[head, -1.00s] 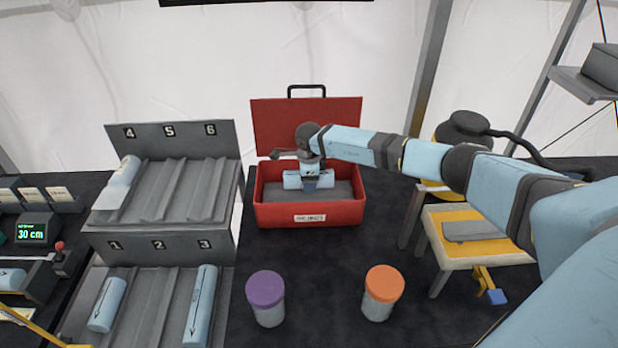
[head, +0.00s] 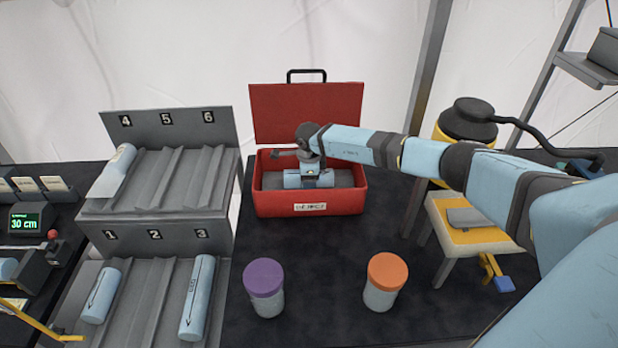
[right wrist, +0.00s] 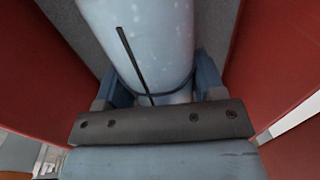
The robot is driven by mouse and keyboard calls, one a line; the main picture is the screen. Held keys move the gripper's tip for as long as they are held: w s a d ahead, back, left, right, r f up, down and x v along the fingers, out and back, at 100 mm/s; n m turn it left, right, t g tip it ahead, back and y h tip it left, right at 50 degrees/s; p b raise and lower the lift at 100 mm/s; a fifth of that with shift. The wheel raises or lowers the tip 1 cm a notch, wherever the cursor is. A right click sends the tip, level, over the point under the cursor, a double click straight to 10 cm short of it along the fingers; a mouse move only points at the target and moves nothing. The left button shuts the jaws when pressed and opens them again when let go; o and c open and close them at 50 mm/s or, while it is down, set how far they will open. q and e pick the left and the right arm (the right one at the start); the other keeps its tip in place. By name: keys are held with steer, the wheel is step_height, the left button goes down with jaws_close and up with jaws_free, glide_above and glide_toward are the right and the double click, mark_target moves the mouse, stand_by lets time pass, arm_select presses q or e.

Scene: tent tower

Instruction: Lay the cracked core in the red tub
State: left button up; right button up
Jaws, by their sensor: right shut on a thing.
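The open red tub (head: 268,209) stands on the dark table, its lid up at the back. My right gripper (head: 312,182) reaches down inside it and is shut on a pale blue core (head: 292,179). The core lies sideways, low in the tub, close to the grey lining; I cannot tell if it touches. In the right wrist view the core (right wrist: 150,40) sits between the fingers (right wrist: 160,92), with a black line and a dark band across it, and red walls on both sides. My left gripper is out of view.
A grey rack (head: 135,229) at left has numbered slots; cores lie in slots 1 (head: 100,296), 3 (head: 198,300) and 4 (head: 117,165). A purple-lidded jar (head: 265,290) and an orange-lidded jar (head: 384,285) stand in front of the tub. A yellow-topped stand (head: 475,236) is at right.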

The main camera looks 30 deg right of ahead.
steer(key=shift+f, duration=0.1)
stand_by(0.4)
steer(key=o, duration=1.3)
steer(key=shift+c, duration=0.2)
steer(key=shift+r, duration=0.3)
step_height(320, 180, up, 13)
steer(key=s+b, duration=0.1)
steer(key=b, duration=0.1)
steer(key=shift+a, duration=0.4)
steer(key=shift+s+r, duration=0.1)
